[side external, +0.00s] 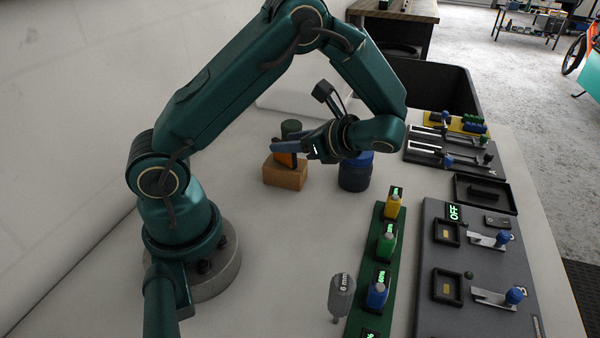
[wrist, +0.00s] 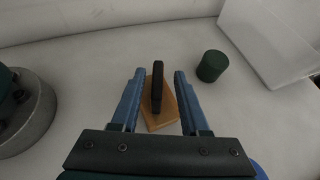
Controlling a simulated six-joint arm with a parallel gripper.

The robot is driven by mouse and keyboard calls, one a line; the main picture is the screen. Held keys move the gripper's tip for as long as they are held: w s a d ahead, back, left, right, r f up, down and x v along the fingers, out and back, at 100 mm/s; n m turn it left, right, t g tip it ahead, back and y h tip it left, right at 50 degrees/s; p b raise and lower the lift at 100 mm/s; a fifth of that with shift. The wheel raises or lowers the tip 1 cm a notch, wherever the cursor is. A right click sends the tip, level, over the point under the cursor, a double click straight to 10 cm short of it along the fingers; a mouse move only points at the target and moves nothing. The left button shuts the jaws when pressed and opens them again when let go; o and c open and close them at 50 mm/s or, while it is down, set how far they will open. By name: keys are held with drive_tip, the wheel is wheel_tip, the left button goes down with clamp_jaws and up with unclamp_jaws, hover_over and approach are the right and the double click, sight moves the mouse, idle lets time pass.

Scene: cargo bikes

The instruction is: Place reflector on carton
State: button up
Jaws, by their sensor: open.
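The reflector (side external: 287,159), orange with a dark back, appears to stand upright on top of the carton. In the wrist view its dark edge (wrist: 157,88) rises over the middle of the carton. The carton (side external: 285,178) is a small brown box on the pale table, also visible under the reflector in the wrist view (wrist: 154,122). My gripper (side external: 285,147) is open at the reflector, with its blue fingers (wrist: 159,72) on either side of it and a visible gap on both sides. The reflector's lower edge is hard to make out.
A dark green cylinder (wrist: 211,66) stands just behind the carton. A blue-lidded dark jar (side external: 355,178) stands to its right. A green slider strip (side external: 372,262) and a grey switch panel (side external: 462,215) occupy the right. A black bin (side external: 440,85) is behind. Table left of the carton is clear.

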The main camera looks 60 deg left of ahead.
drive_tip(key=v, duration=1.2)
drive_tip(key=s+d+r+n+t+h, duration=0.2)
drive_tip(key=s+d+n+t+h, duration=0.4)
drive_tip(key=s+n+t+h, duration=0.4)
drive_tip(key=n+h, duration=0.1)
drive_tip(key=n, duration=0.2)
drive_tip(key=shift+r, duration=0.25)
